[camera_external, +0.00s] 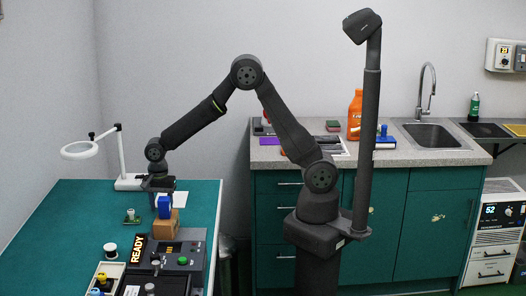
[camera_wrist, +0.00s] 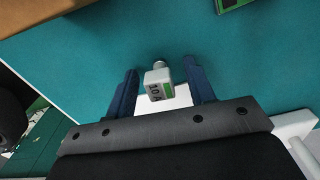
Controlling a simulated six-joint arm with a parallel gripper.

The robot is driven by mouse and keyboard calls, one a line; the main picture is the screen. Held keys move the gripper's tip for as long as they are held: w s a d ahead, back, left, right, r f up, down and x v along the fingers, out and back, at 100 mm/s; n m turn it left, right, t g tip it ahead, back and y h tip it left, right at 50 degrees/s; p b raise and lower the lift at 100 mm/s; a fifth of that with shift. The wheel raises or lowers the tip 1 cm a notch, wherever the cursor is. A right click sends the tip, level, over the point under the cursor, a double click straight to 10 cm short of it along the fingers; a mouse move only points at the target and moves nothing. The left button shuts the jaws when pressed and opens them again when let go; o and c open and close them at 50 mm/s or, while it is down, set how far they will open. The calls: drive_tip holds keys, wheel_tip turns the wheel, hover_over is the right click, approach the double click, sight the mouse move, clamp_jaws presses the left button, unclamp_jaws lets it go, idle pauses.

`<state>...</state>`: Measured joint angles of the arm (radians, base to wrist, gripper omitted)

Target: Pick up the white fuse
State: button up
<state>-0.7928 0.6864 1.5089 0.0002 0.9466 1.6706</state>
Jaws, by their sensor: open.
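The white fuse (camera_wrist: 158,85) shows in the wrist view, a small white block with dark marking, a green stripe and a grey metal end. It is over the teal bench top (camera_wrist: 130,45), between the two blue fingers of my gripper (camera_wrist: 161,84). The fingers are open, with a gap on each side of the fuse. In the external view my gripper (camera_external: 164,206) points down over the bench, beside or behind a brown block. The fuse cannot be made out there.
A grey device with a READY display (camera_external: 137,250) and a white spool (camera_external: 110,250) are nearer the front. A ring lamp (camera_external: 125,160) stands behind.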

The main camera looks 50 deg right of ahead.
drive_tip(key=c, duration=1.1)
drive_tip(key=shift+o, duration=0.2)
